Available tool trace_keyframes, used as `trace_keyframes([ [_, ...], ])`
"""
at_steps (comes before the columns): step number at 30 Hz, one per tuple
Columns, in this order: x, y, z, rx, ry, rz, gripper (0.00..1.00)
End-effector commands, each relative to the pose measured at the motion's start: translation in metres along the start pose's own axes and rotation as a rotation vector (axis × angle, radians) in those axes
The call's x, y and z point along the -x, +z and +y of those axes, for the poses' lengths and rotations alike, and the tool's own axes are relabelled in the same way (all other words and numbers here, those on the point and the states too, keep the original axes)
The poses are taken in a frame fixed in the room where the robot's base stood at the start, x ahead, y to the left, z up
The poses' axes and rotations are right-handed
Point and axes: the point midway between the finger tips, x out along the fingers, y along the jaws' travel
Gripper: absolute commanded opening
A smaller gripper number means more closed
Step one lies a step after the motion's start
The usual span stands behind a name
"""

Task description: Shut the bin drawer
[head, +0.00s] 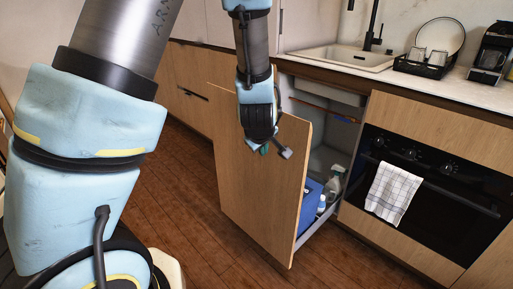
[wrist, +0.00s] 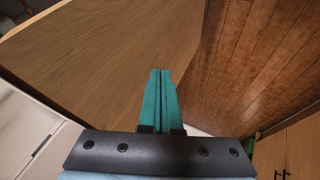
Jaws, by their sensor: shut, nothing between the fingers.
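The bin drawer stands pulled out from under the counter, its tall wooden front (head: 245,190) well clear of the cabinet. In the wrist view, a broad wooden panel (wrist: 100,50), which looks like the drawer front, fills the left and middle. My gripper (head: 265,150) is shut and empty, near the upper part of the drawer front. In the wrist view its teal fingers (wrist: 161,72) lie together over the panel. I cannot tell whether they touch it. Inside the drawer are a blue container (head: 310,203) and a pale bottle (head: 334,184).
An oven (head: 425,185) with a checked towel (head: 394,193) hung on its handle is right of the drawer. A sink (head: 340,57) and a dish rack (head: 424,66) are on the counter above. Wooden floor (head: 180,200) lies open left of the drawer.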

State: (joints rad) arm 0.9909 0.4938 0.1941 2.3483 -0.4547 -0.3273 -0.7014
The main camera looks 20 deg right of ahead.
Motion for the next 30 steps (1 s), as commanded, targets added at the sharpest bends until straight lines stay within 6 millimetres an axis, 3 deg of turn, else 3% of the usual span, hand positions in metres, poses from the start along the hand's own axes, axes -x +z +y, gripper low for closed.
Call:
trace_keyframes([
  [5,-0.016,0.0,0.0,0.001,-0.002,0.001,0.0],
  [19,-0.101,0.001,-0.001,-0.001,-0.003,-0.001,0.0],
  [24,-0.11,0.0,0.024,-0.001,0.002,0.001,0.0],
  [30,-0.117,0.0,0.035,0.0,0.0,0.0,0.0],
])
